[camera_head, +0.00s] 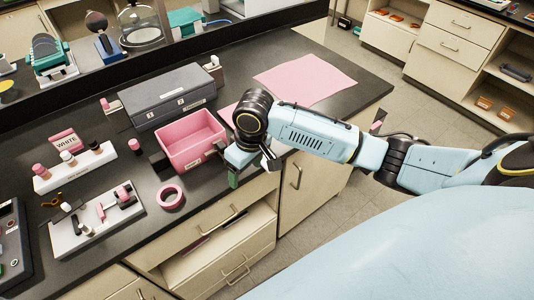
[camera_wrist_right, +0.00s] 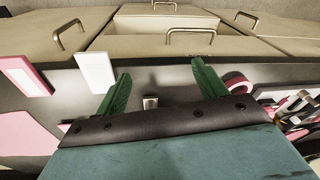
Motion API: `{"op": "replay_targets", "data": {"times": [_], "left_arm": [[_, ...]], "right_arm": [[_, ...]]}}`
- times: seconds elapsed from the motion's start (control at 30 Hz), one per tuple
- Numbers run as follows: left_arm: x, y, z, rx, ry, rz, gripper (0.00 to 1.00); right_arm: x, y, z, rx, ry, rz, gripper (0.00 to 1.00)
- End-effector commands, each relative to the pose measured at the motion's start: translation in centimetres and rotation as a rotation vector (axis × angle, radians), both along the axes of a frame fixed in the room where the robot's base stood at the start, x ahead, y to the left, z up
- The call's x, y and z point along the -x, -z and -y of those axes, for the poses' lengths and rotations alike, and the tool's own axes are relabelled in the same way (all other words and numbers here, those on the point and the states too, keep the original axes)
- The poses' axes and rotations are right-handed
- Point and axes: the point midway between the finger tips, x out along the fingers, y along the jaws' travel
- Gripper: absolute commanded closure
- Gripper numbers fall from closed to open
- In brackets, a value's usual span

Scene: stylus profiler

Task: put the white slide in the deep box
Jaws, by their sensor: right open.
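In the wrist view, a white slide (camera_wrist_right: 95,72) stands out beyond the left finger, near the counter's front edge. A pink-and-white slide (camera_wrist_right: 25,75) is farther left. Neither can be made out clearly in the head view, where my arm covers part of the counter. The pink open bin (camera_head: 192,143), which looks like the deep box, seems empty. My right gripper (camera_head: 245,168) hangs at the counter's front edge, right of the bin. Its green fingers (camera_wrist_right: 157,88) are apart, with no slide between them. A small metallic piece (camera_wrist_right: 150,102) shows between them. My left gripper is out of view.
A pink tape roll (camera_head: 171,197) lies left of my gripper. A grey case (camera_head: 168,98) stands behind the bin. A white rack (camera_head: 75,168) and a white tray (camera_head: 97,220) with small parts are at left. Pink sheets (camera_head: 305,80) lie at the back right.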

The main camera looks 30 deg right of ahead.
Motion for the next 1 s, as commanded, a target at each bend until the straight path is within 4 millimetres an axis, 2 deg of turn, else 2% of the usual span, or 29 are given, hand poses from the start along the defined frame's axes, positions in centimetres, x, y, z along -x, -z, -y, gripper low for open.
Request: {"op": "replay_targets", "data": {"times": [0.03,0.2,0.3,0.43,0.57,0.8,1.0], "left_arm": [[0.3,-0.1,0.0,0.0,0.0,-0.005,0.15],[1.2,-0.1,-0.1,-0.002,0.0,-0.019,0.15],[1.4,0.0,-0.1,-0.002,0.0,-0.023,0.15],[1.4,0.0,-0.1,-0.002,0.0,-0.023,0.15],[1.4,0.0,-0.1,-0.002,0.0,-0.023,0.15],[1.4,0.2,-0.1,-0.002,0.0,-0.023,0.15],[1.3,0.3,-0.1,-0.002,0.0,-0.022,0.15]], "right_arm": [[-1.1,-1.6,1.4,0.029,0.018,-0.007,0.29],[-3.9,-5.0,5.7,0.085,0.129,-0.061,0.29],[-5.0,-6.7,7.7,0.1,0.194,-0.083,0.29],[-5.6,-7.8,9.2,0.106,0.243,-0.098,0.29],[-5.7,-6.8,9.5,0.106,0.258,-0.104,0.29],[-5.7,-2.2,9.5,0.107,0.257,-0.105,0.29],[-5.8,-0.1,9.4,0.105,0.256,-0.101,0.29]]}}
